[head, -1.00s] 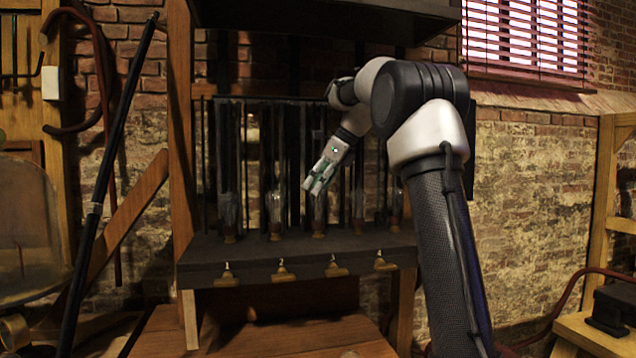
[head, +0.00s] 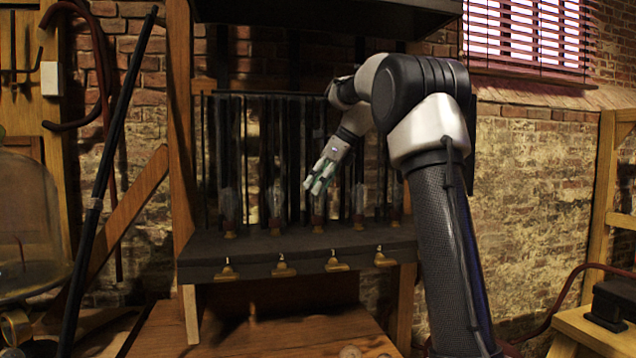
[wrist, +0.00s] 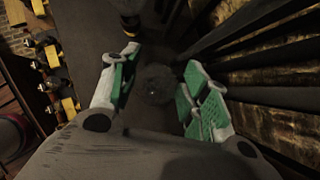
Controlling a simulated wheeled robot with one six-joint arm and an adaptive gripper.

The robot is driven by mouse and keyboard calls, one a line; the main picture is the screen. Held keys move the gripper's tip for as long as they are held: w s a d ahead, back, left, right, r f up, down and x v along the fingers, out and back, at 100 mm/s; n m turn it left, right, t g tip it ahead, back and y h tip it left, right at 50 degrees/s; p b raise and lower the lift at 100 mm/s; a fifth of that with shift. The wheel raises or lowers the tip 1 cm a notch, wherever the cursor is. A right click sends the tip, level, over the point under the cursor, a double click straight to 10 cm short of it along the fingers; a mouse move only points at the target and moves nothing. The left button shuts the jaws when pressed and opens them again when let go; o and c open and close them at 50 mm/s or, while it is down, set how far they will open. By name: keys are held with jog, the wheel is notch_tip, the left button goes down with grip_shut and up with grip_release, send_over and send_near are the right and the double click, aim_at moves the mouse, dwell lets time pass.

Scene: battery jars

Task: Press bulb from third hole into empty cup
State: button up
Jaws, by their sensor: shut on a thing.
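My gripper (head: 319,188) reaches down from the right over the dark shelf. Its green-padded fingers (wrist: 158,88) stand on either side of a clear, rounded glass bulb (wrist: 155,84) and are shut on it. In the head view the third bulb from the left (head: 318,212) stands upright below the fingertips, its reddish-brown base at the shelf top. Other bulbs stand in the row, two to its left (head: 229,208) (head: 275,208) and two to its right (head: 358,205) (head: 396,205). I cannot make out an empty cup.
The dark shelf (head: 300,253) has several brass clips (head: 282,268) along its front. Dark vertical rods (head: 243,150) stand close behind the bulbs and beside my gripper in the wrist view. A wooden post (head: 180,130) bounds the left, and a dark hood (head: 325,18) hangs above.

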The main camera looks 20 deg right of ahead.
jog(key=shift+f, duration=0.1)
dwell(0.5)
jog(key=o, duration=0.9)
